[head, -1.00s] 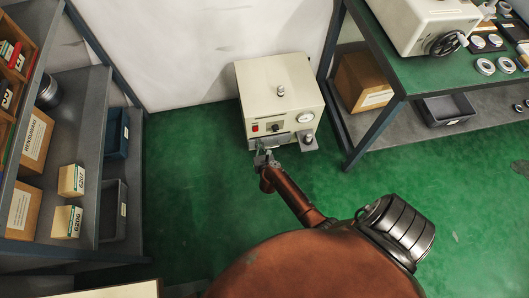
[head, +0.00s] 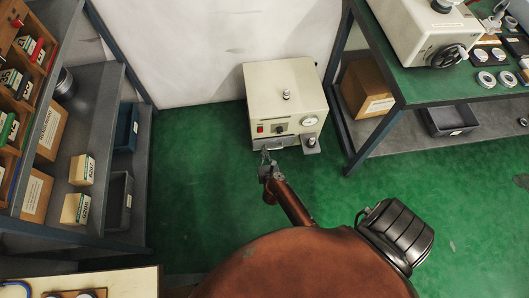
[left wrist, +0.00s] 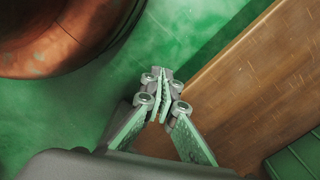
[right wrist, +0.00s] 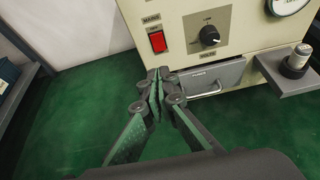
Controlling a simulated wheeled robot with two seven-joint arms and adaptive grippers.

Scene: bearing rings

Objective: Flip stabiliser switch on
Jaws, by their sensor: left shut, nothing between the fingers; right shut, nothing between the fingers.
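The stabiliser looks to be the cream box (head: 286,92) on the floor by the white wall. Its front has a red rocker switch (right wrist: 157,41), a black dial (right wrist: 209,36) and a round gauge (head: 309,121). The switch also shows in the head view (head: 260,129); which way it is set I cannot tell. My right gripper (right wrist: 158,76) is shut and empty, just in front of the box, below the switch and apart from it in the picture. My left gripper (left wrist: 164,78) is shut and empty beside a wooden surface; the head view does not show it.
A grey drawer (right wrist: 214,78) and a side shelf with a metal cylinder (right wrist: 297,61) jut from the box's lower front. Shelving (head: 98,108) with cartons stands left, a green-topped bench (head: 420,88) right. Green floor between is clear.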

